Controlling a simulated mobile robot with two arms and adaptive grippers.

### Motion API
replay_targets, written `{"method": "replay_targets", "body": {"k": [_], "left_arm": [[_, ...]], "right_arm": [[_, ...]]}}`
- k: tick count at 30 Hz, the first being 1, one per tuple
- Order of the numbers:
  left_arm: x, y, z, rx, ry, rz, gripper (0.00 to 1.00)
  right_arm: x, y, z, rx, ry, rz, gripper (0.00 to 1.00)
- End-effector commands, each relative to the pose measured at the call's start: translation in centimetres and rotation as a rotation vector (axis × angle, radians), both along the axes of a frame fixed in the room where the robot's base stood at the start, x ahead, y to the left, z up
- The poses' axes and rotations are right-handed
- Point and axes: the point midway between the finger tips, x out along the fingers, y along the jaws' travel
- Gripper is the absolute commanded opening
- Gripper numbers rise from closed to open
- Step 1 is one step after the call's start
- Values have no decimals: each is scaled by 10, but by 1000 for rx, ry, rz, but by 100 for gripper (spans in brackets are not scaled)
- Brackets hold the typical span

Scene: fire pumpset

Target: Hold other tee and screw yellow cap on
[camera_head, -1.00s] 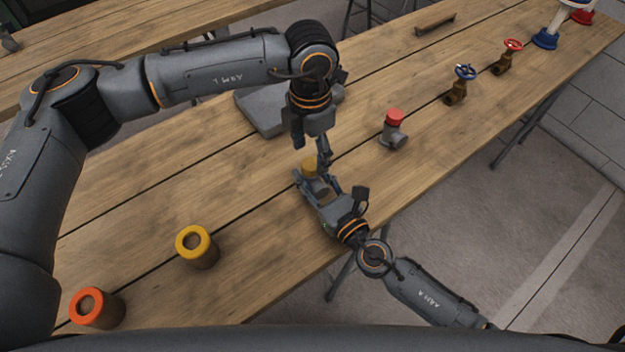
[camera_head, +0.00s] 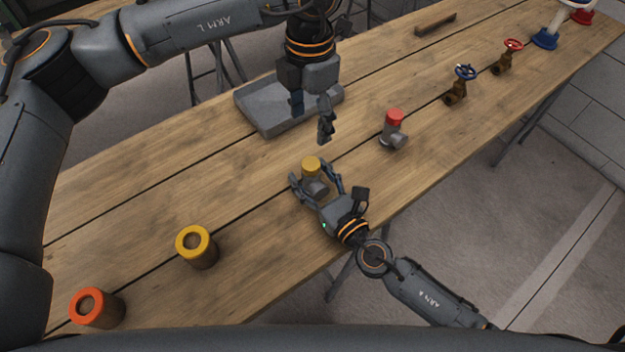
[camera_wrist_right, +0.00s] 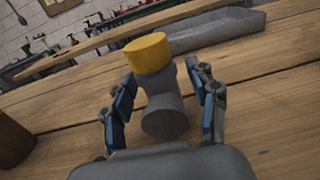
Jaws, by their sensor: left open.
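A grey tee (camera_head: 316,187) stands on the table with a yellow cap (camera_head: 311,165) on its upright end. Both show in the right wrist view, the tee (camera_wrist_right: 164,118) with its round side opening toward the camera and the cap (camera_wrist_right: 148,53) seated on top.
Another tee with a red cap (camera_head: 394,128) stands to the right. Yellow-topped (camera_head: 194,246) and orange-topped (camera_head: 96,307) cylinders stand at the left. A grey tray (camera_head: 270,121) lies behind. Blue-wheel (camera_head: 460,86) and red-wheel (camera_head: 508,57) valves are farther right. Bare wood lies between.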

Motion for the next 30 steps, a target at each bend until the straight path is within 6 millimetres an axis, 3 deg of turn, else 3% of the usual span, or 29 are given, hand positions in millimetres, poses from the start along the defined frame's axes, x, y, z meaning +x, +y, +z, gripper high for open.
{"method": "replay_targets", "body": {"k": [11,24,30], "left_arm": [[0,0,0,0,0,0,62],[0,0,0,0,0,0,62],[0,0,0,0,0,0,62]], "right_arm": [[-5,-3,0,-1,0,0,62],[-77,-50,-1,-4,2,2,62],[-97,-63,-1,-1,2,0,62]]}}
